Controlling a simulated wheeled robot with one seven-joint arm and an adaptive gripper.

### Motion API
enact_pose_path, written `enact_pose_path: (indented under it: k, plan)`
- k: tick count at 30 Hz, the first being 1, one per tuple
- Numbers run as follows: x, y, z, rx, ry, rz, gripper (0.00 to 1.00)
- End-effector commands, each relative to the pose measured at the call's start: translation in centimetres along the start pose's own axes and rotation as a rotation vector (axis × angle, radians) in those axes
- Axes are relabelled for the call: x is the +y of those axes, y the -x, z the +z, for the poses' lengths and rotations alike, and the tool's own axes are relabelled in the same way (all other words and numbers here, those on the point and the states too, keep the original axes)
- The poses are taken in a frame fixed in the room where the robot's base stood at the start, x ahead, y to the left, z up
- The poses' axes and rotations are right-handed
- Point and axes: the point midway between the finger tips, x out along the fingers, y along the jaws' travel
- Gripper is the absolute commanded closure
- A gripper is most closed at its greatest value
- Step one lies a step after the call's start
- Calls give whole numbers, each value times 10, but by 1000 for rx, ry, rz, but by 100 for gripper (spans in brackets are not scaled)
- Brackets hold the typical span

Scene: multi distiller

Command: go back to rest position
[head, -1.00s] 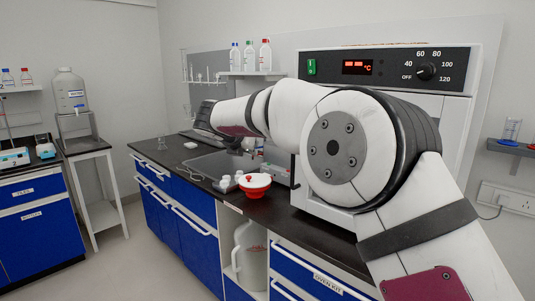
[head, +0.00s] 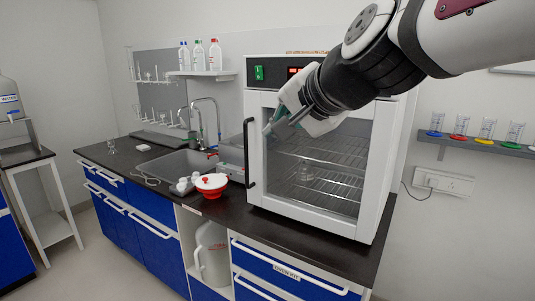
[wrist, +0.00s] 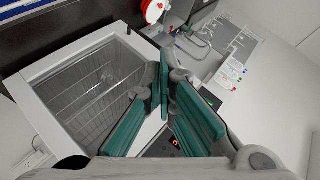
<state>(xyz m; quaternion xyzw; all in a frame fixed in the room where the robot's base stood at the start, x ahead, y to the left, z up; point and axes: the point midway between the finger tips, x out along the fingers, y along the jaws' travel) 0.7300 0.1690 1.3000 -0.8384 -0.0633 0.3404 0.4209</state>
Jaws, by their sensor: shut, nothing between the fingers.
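My gripper (head: 270,128) is raised in front of the upper part of the white oven (head: 377,175), near its left edge, in the head view. In the wrist view the green-padded fingers (wrist: 164,92) are shut with nothing between them. The oven's glass door is closed, with wire racks (head: 320,182) behind it. A small glass vessel (head: 304,170) seems to stand on a rack inside. My arm comes in from the upper right and hides part of the oven's control panel. I cannot tell how far the gripper is from the door.
A dark handle (head: 250,152) sticks out at the oven's left. A red and white bowl (head: 211,185) and small white bottles (head: 182,186) stand on the dark counter (head: 235,208) by the sink (head: 182,165). A shelf with colored-base cylinders (head: 485,143) is on the right wall.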

Motion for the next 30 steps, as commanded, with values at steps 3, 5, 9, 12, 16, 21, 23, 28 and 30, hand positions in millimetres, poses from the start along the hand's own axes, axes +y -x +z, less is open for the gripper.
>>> enact_pose_path:
  k: [3,5,9,12,16,21,23,28,30]
  plan:
    - [66,48,23,-64,198,149,100]
    - [99,69,36,-105,288,224,100]
    - [173,118,65,-213,461,391,100]
    - [215,148,84,-288,548,487,100]
    - [252,175,101,-363,618,571,100]
    - [269,188,109,-404,650,612,100]
    - [270,189,110,-407,652,614,100]
    - [270,188,109,-405,651,613,100]
    - [269,188,109,-405,651,612,100]
